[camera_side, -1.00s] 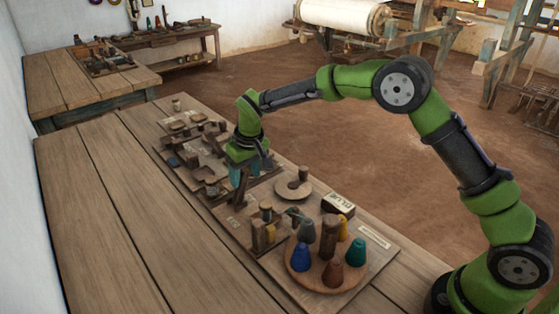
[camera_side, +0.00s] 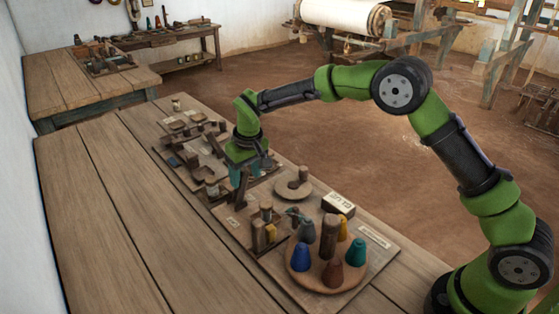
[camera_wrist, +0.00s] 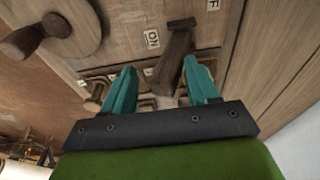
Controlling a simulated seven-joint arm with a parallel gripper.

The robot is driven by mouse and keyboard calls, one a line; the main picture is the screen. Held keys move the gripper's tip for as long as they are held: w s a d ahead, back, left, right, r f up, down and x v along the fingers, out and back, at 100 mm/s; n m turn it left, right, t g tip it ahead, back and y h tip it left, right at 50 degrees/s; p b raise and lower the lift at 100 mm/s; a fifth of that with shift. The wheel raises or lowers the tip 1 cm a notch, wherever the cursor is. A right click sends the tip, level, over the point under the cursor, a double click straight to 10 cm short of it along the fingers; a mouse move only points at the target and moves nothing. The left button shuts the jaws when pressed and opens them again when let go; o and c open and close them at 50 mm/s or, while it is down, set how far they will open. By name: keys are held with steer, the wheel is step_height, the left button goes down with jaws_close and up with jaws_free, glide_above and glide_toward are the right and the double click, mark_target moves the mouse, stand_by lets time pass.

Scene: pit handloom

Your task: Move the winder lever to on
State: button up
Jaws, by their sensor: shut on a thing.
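The winder lever (camera_wrist: 173,58) is a dark brown wooden bar on a wooden board. In the wrist view it stands between my two teal fingers, closer to the right one. The white "ON" label (camera_wrist: 152,38) is on the board just left of the lever. Another label (camera_wrist: 213,5), cut off by the top edge and ending in "F", is to its right. My gripper (camera_wrist: 162,90) is shut on the lever. In the side view the lever (camera_side: 240,185) shows below my gripper, nearly upright. The exact contact is hard to see.
A round tray (camera_side: 322,290) with several coloured cones is near the front of the board. A round wooden disc (camera_side: 292,190) with a knob is right of the lever. Small wooden fixtures (camera_side: 207,172) are behind my gripper. The left table (camera_side: 110,220) is clear.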

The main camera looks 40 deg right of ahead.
steer(key=shift+w+r, duration=0.1)
steer(key=shift+r, duration=3)
steer(key=shift+a, duration=0.1)
steer(key=shift+s+f, duration=0.8)
steer(key=shift+s, duration=0.15)
steer(key=s+d+r+m+t, duration=0.1)
steer(key=s+d+r, duration=0.2)
steer(key=s, duration=0.7)
steer(key=s+d+r+m+t+y, duration=0.1)
steer(key=s+r, duration=0.4)
steer(key=s, duration=0.5)
steer(key=s+d+r+m+t+y, duration=0.1)
steer(key=s+d+r+m+t, duration=0.1)
steer(key=s, duration=0.8)
steer(key=d+r+t, duration=0.1)
steer(key=d+r, duration=0.1)
steer(key=d, duration=0.1)
steer(key=shift+r, duration=0.25)
